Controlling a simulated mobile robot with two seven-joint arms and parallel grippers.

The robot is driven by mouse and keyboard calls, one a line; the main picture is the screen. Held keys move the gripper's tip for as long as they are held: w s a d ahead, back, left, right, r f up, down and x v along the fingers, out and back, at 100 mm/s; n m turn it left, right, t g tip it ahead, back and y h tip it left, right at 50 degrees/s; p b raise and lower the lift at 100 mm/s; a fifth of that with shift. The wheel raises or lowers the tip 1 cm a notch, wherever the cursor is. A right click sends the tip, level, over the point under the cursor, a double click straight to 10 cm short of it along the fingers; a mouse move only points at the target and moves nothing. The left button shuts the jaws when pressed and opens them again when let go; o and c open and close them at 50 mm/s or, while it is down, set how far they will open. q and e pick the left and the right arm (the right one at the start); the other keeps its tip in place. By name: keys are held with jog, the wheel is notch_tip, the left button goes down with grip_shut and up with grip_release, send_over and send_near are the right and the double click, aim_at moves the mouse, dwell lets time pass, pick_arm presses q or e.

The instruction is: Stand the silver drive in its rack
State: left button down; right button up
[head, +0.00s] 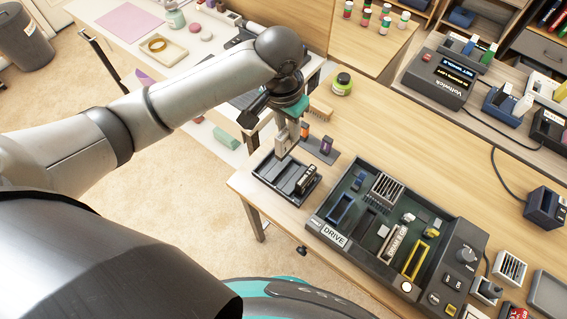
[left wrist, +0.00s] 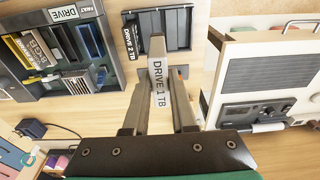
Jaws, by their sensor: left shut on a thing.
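The silver drive (head: 282,143) is held in my left gripper (head: 292,122) above the dark slotted tray (head: 262,182), near the table's left edge. In the left wrist view the silver drive (left wrist: 160,88) shows its "DRIVE 1 TB" label between the fingers of my left gripper (left wrist: 157,75). A dark drive (head: 306,179) is in the tray; its "DRIVE 2 TB" label shows in the wrist view (left wrist: 129,40). The tray's ribbed floor also shows there (left wrist: 177,30). Whether the silver drive touches the tray is unclear. My right gripper is not in view.
A large console (head: 322,216) labelled "DRIVE" with open slots stands right of the tray.

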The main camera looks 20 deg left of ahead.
pick_arm(q)
notch_tip(320, 180, down, 14)
jog(key=b, duration=0.3)
jog(key=shift+f, duration=0.1)
jog(key=c, duration=0.7)
grip_release()
jog(key=shift+f, duration=0.1)
jog(key=r+p, duration=0.1)
jog(key=r, duration=0.3)
jog(key=s+r+p, duration=0.1)
jog(key=r, duration=0.3)
jog(key=r+p, duration=0.1)
jog(key=r, duration=0.3)
jog(key=shift+s+a+r, duration=0.15)
jog(key=shift+a, duration=0.15)
